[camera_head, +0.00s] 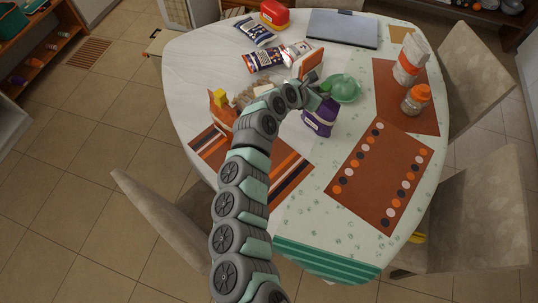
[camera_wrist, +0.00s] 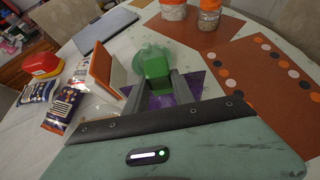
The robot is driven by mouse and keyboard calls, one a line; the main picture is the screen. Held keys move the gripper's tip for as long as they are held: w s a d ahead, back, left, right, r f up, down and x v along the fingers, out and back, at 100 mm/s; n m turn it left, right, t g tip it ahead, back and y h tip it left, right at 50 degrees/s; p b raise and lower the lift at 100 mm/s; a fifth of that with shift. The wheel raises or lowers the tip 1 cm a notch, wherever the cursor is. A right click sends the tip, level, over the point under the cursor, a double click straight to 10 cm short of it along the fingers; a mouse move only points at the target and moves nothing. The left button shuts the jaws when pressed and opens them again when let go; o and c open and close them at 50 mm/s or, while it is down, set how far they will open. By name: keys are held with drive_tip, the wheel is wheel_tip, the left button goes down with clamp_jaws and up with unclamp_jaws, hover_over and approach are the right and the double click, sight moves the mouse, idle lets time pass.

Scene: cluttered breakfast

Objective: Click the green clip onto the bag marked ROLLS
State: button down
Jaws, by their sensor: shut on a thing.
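My gripper (camera_wrist: 160,88) is shut on the green clip (camera_wrist: 156,68), which sticks out beyond the fingertips. A purple bag (camera_head: 320,118) stands on the table close to the gripper; in the wrist view its purple surface (camera_wrist: 164,102) shows between and beside my fingers. The clip is over or right beside this bag; I cannot tell if they touch. In the head view my wrist hides the clip. The print on the purple bag is too small to read, and no bag's ROLLS mark can be made out.
An orange-and-white upright object (camera_head: 308,64), printed packets (camera_head: 256,32) and a red box (camera_head: 274,14) lie farther back. An orange-lidded jar (camera_head: 416,99) stands at right. The dotted orange mat (camera_head: 378,175) is mostly bare.

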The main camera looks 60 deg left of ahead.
drive_tip(key=c, duration=1)
unclamp_jaws()
drive_tip(key=shift+s, duration=0.1)
drive_tip(key=shift+s+a+r+p, duration=0.1)
drive_tip(key=shift+s+r+p, duration=0.2)
drive_tip(key=shift+s+p, duration=0.15)
drive_tip(key=p+v, duration=0.3)
drive_tip(key=v, duration=0.6)
drive_tip(key=shift+s+r+p, duration=0.15)
drive_tip(key=shift+s+p, duration=0.1)
drive_tip(key=shift+p, duration=0.15)
